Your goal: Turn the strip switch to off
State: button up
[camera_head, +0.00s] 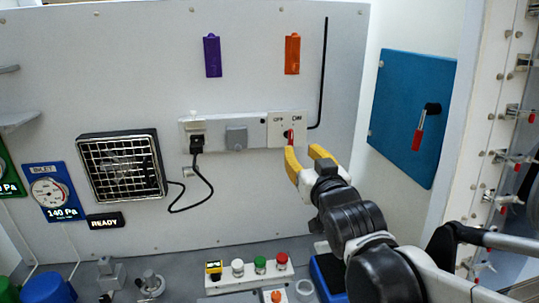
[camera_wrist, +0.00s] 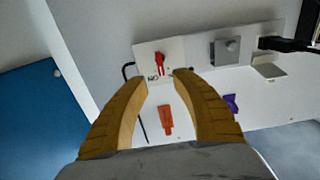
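The strip switch is a red lever (camera_head: 290,134) on a pale plate (camera_head: 274,130) at the right end of the wall power strip (camera_head: 216,123). The plate is marked OFF at left and ON at right in the head view. In the wrist view, the scene is upside down and the red lever (camera_wrist: 160,64) shows just beyond my fingertips. I cannot tell surely which label it points to. My gripper (camera_head: 302,152) has yellow fingers spread apart and empty. Its tips (camera_wrist: 162,76) are close to the plate; contact cannot be told.
A black plug (camera_head: 197,141) with a cord sits in the strip's left end, beside a grey socket cover (camera_head: 236,138). A blue panel (camera_head: 411,117) with a red-handled lever is at right. A button box (camera_head: 248,272) stands on the bench below.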

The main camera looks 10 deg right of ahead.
jog(key=shift+s, duration=1.5)
